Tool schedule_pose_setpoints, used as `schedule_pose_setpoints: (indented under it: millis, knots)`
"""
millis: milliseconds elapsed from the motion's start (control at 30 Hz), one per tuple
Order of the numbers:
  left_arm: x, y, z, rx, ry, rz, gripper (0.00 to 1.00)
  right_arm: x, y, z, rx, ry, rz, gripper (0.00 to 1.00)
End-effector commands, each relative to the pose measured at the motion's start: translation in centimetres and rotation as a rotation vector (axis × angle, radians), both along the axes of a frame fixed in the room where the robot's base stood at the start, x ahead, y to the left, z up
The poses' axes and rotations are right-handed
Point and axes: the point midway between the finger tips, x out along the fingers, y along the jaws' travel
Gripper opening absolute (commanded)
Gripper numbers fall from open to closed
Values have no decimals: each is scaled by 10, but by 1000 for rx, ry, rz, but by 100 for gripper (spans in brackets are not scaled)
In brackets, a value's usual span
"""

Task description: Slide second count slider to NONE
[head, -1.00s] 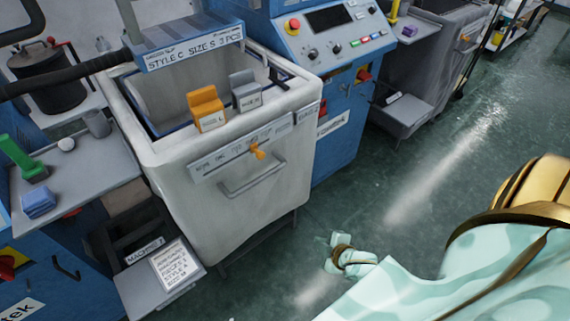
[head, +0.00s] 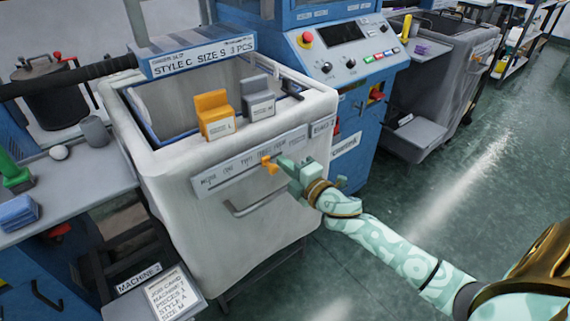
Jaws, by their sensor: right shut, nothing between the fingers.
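The count slider is a grey label strip (head: 235,172) on the front of a white bin (head: 185,205), with an orange knob (head: 269,165). The strip's words run from what looks like NONE at the left end to higher counts at the right. The knob stands in the right half, under about the third or fourth word. My right gripper (head: 285,164) is shut and empty, with its fingertips just right of the knob. I cannot tell whether they touch it. My left gripper is not in view.
A bar handle (head: 262,198) is below the strip. An orange block (head: 214,115) and a grey block (head: 257,98) are on the bin. A MACHINE 2 label (head: 138,279) and job card (head: 175,292) are at lower left. Open floor (head: 470,190) lies right.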

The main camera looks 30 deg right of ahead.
Motion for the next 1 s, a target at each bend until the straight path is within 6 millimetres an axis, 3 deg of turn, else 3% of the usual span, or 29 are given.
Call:
schedule_pose_setpoints:
  millis: [567, 1000]
  knots:
    - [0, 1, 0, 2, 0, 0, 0, 7, 2, -1, 2, 1, 0, 0]
    - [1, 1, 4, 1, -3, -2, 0, 5, 21, -1, 3, 1, 1, 0]
